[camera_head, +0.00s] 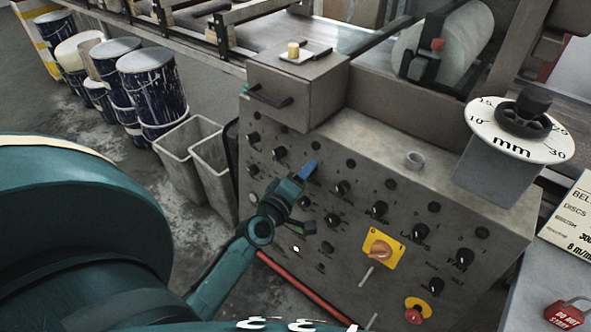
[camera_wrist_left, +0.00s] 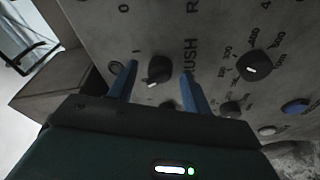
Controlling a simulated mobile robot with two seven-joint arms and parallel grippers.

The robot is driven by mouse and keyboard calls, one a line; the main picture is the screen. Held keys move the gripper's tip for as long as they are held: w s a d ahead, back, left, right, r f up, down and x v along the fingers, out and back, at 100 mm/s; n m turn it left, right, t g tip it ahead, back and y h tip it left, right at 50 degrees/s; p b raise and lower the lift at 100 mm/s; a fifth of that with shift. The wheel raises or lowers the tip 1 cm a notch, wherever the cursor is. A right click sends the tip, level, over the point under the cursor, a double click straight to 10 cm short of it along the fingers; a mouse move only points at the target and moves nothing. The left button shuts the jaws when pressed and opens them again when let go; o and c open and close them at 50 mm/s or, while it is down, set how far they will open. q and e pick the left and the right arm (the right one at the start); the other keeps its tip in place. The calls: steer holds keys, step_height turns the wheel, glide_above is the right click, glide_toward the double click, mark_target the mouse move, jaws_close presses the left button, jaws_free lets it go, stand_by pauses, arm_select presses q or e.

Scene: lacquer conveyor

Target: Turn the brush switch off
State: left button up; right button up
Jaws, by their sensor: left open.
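The brush switch (camera_wrist_left: 158,70) is a small black knob with a pale pointer mark, set in the grey panel (camera_wrist_left: 225,25) beside lettering that reads partly "RUSH". In the left wrist view my left gripper (camera_wrist_left: 160,74) is open, with one blue finger to each side of the knob. I cannot tell whether the fingers touch it. In the head view the left gripper (camera_head: 306,171) is at the panel's upper left part and hides the knob behind it. My right gripper is not in view.
Other black knobs (camera_head: 342,188) and a yellow-backed orange rotary switch (camera_head: 379,252) sit close by on the panel. A red emergency button (camera_head: 413,315) is low on it. A box with a drawer (camera_head: 290,92) juts out above. Bins (camera_head: 183,145) and paint drums (camera_head: 152,85) stand left.

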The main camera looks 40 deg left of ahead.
arm_select(q)
steer(key=s+b, duration=0.1)
steer(key=s, duration=1.2)
steer(key=shift+d+r, duration=0.4)
steer(key=shift+r, duration=0.05)
